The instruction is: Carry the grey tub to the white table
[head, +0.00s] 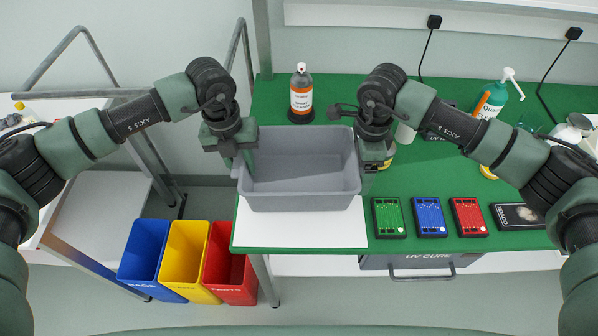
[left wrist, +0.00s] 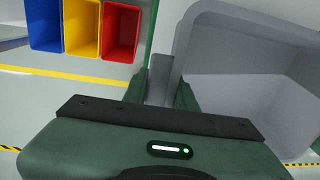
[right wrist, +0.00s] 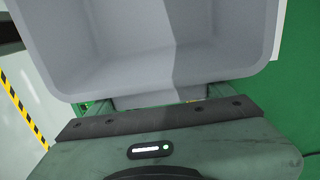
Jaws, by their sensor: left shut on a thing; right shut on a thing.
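The grey tub (head: 300,196) is empty and looks level at the left end of the green bench, over a white mat (head: 300,230). I cannot tell whether it touches the mat. My left gripper (head: 240,158) is shut on the tub's left side; its fingers straddle the wall in the left wrist view (left wrist: 162,88). My right gripper (head: 368,142) is shut on the tub's right side; the right wrist view shows the tub (right wrist: 180,72) close beyond its fingers. A white table (head: 70,108) with metal rails stands at the far left, partly hidden by my left arm.
Blue (head: 146,252), yellow (head: 184,250) and red (head: 229,272) bins stand on the floor between the tables. On the green bench (head: 480,185) are a spray bottle (head: 300,98), a pump bottle (head: 490,100), and green (head: 388,217), blue (head: 429,217) and red (head: 468,217) boards.

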